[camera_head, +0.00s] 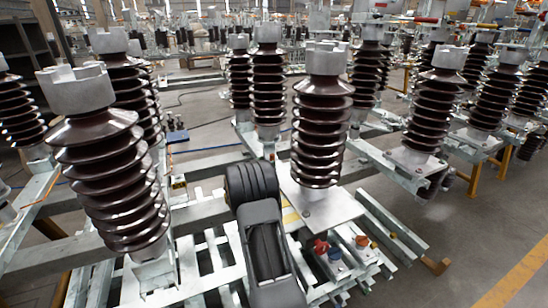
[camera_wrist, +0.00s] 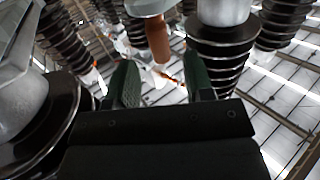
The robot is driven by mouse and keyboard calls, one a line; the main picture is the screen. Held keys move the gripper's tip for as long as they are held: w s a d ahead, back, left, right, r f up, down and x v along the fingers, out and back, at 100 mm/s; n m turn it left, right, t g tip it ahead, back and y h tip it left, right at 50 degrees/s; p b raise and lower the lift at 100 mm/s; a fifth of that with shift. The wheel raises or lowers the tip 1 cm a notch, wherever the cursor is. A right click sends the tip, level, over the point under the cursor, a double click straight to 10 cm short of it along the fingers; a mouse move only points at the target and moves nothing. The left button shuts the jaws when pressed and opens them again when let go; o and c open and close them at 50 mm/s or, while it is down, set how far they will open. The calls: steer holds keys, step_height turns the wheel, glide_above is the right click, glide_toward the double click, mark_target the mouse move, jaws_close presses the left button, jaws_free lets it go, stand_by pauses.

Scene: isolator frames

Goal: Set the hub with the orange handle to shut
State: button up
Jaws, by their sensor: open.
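In the wrist view an orange-brown handle (camera_wrist: 157,42) hangs down from a pale grey hub (camera_wrist: 147,8) at the top edge. My gripper (camera_wrist: 160,66) is open, its two dark green fingers spread below the handle's lower end. The handle lies between the fingers in the picture; I see no contact, and the depth gap is unclear. In the head view a small orange knob (camera_head: 362,241) sits low on the frame, beside a red one (camera_head: 320,247) and a blue one (camera_head: 335,254). I cannot tell whether it is the same hub. My fingers are not discernible there.
Brown ribbed insulators with grey caps stand around my arm, one close on the left (camera_head: 110,170) and one on the right (camera_head: 322,120). In the wrist view a large insulator (camera_wrist: 35,110) is close at left, another (camera_wrist: 222,45) at right. Steel beams (camera_head: 210,250) lie below.

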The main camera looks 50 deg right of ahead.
steer(key=x, duration=0.6)
steer(key=shift+d, duration=0.3)
steer(key=shift+w, duration=0.1)
steer(key=shift+c, duration=0.3)
jaws_close()
